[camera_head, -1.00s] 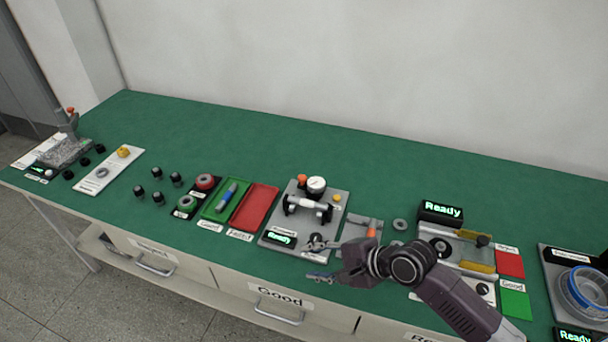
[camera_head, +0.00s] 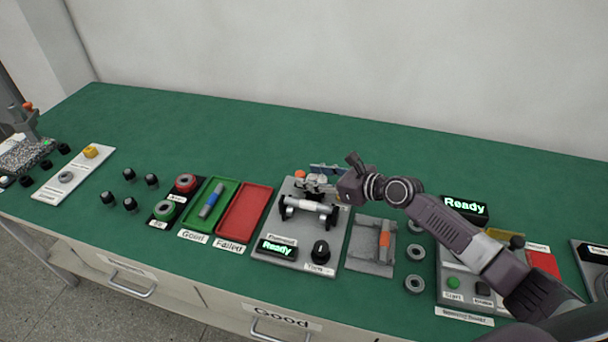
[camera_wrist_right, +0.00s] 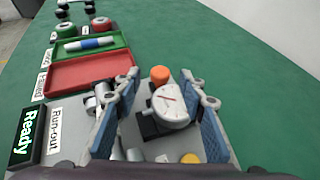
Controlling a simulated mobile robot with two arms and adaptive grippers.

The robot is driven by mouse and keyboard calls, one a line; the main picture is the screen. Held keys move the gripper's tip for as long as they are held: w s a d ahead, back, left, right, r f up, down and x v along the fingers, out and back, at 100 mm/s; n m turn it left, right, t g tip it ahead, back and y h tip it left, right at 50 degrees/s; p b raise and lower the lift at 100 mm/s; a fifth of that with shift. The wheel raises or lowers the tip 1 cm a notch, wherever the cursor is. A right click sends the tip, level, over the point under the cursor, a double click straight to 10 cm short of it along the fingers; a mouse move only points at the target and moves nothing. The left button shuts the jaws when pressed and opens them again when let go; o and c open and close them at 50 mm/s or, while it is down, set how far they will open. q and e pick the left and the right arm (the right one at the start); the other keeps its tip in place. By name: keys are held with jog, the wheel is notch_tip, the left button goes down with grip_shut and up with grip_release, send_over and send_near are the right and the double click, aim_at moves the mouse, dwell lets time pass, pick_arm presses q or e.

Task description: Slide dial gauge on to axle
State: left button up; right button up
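The dial gauge (camera_wrist_right: 170,103) has a round white face and a dark mount, and stands on the grey run-out plate. In the right wrist view it lies between the two blue-padded fingers of my right gripper (camera_wrist_right: 160,112), which are spread apart with gaps visible. In the head view my right gripper (camera_head: 325,178) is over the back of the plate and hides the gauge. The axle (camera_head: 308,205) is a light metal shaft lying across two dark supports in front of the gripper. My left gripper is not in view.
The run-out plate (camera_head: 338,238) carries a Ready display (camera_head: 277,248), a dark knob (camera_head: 320,251) and an orange knob (camera_wrist_right: 159,74). Red tray (camera_head: 245,213) and green tray (camera_head: 220,193) stand left. A grey fixture (camera_head: 369,261) stands right. Bare green table lies behind.

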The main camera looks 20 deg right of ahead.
jog(key=x, duration=0.2)
jog(key=shift+w+a+f, duration=0.1)
jog(key=shift+w, duration=0.1)
jog(key=shift+w+a, duration=0.15)
jog(key=shift+f, duration=0.1)
jog(key=c, duration=0.6)
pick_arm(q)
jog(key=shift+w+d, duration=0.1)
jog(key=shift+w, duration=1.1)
pick_arm(e)
grip_shut()
